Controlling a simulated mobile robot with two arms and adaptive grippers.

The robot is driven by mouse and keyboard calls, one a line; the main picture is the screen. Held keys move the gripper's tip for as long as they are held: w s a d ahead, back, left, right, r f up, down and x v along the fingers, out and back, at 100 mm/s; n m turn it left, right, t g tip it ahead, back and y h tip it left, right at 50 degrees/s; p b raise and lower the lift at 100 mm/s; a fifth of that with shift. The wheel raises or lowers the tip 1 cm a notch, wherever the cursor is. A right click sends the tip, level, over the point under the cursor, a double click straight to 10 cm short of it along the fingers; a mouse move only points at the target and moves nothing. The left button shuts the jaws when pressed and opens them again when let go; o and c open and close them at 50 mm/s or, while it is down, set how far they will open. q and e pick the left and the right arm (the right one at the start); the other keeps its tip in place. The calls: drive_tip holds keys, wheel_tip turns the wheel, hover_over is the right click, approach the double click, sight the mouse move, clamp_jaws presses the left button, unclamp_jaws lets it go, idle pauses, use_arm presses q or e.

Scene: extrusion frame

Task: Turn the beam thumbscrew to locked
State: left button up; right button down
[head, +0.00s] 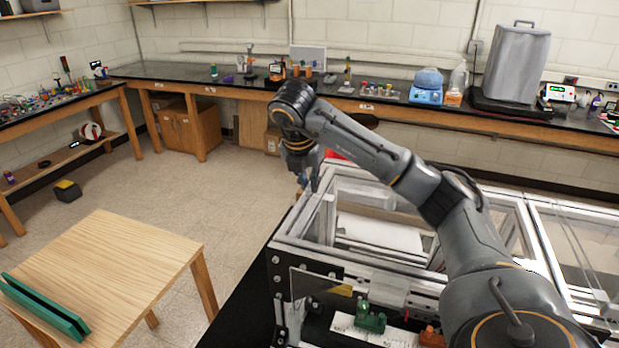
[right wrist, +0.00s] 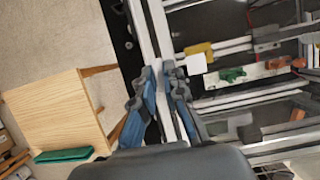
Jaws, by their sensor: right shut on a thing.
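The aluminium extrusion frame (head: 330,205) stands at the lower right of the head view. My right gripper (head: 309,184) points down at its far left corner. In the right wrist view my right gripper (right wrist: 163,70) has its two blue-grey fingers close together, one on each side of the line of a pale beam (right wrist: 143,35). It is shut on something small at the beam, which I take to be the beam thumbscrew. The thumbscrew itself is hidden by the fingertips, so its turn angle cannot be told. My left gripper is not in view.
A green clamp (head: 370,318) and an orange one (head: 432,338) sit on the frame's near side, by a clear panel (head: 318,290). A wooden table (head: 115,260) with a green bar (head: 45,305) stands at left. Open floor lies between it and the back benches.

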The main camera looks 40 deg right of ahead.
idle(0.3)
drive_tip(key=c, duration=1.4)
unclamp_jaws()
drive_tip(key=v, duration=1.2)
drive_tip(key=shift+a+f, duration=0.1)
